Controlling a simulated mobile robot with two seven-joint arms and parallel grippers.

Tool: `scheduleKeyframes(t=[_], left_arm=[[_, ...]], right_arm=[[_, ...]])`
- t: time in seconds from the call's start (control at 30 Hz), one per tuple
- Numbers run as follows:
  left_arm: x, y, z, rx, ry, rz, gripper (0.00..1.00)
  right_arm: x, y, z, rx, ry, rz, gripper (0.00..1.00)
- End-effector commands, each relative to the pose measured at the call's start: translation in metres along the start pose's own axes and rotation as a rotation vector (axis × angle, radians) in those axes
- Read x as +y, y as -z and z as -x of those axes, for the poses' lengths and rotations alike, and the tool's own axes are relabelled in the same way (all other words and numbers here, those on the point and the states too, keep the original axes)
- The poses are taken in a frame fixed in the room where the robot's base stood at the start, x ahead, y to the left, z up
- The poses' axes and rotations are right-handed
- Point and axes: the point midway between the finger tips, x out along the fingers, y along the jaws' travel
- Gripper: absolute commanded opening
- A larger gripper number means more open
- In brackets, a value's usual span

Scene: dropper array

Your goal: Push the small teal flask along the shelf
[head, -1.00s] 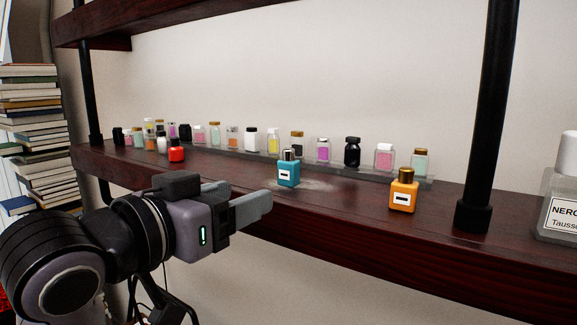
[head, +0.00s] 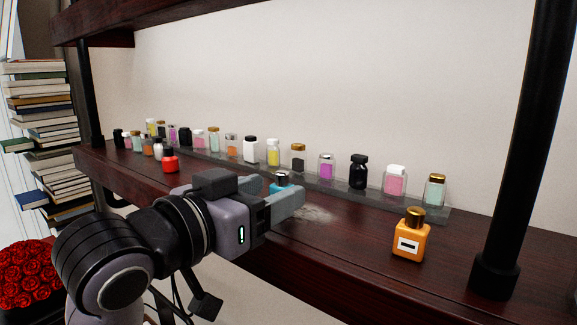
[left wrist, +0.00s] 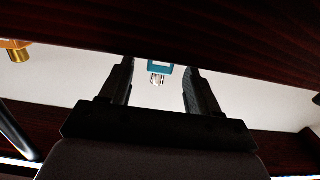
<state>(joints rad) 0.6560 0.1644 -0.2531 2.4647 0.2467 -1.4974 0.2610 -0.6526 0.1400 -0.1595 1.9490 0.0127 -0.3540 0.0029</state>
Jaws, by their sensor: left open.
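The small teal flask (head: 281,182) with its dark cap stands on the dark wood shelf (head: 350,235). My left gripper (head: 277,197) is open at the flask, and the near finger hides its lower part in the head view. In the left wrist view, which looks upside down, the teal flask (left wrist: 159,70) shows between the two spread fingers (left wrist: 158,75), its cap pointing down in the picture. I cannot tell whether a finger touches it. My right gripper is not in view.
A row of several small bottles (head: 326,167) stands along a low grey strip behind the flask. An orange flask (head: 410,237) stands to the right, a red one (head: 170,160) to the left. A pale smudge (head: 312,213) marks bare shelf just right of my gripper. A black post (head: 520,170) stands at right.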

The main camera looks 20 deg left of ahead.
Motion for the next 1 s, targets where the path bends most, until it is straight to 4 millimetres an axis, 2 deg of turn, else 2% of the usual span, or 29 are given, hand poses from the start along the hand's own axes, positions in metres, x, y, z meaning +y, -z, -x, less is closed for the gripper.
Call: scheduleKeyframes(t=[0.03,0.2,0.33,0.5,0.77,0.83,0.93,0.97,1.0], left_arm=[[0.000,0.004,-0.003,-0.006,0.000,0.000,0.62],[0.001,0.000,-0.029,-0.001,-0.001,-0.001,0.62],[0.000,0.000,-0.042,-0.001,-0.001,0.000,0.62],[0.000,-0.001,-0.049,0.000,0.000,-0.001,0.62],[0.001,-0.001,-0.050,0.001,-0.001,-0.002,0.62],[0.001,0.000,-0.050,0.001,-0.001,-0.002,0.45],[0.001,0.000,-0.050,0.001,-0.001,-0.001,0.13],[0.000,0.000,-0.050,0.001,-0.001,-0.001,0.06],[0.001,0.000,-0.050,0.001,-0.001,-0.001,0.06]], right_arm=[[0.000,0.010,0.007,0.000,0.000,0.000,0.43],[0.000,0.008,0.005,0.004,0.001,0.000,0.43],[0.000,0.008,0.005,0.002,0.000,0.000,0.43],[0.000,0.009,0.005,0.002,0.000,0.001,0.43],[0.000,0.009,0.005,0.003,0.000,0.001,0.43],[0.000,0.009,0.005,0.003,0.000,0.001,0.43],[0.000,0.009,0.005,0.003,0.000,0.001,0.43],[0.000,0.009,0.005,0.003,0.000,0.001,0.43],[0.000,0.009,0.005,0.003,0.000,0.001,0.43]])
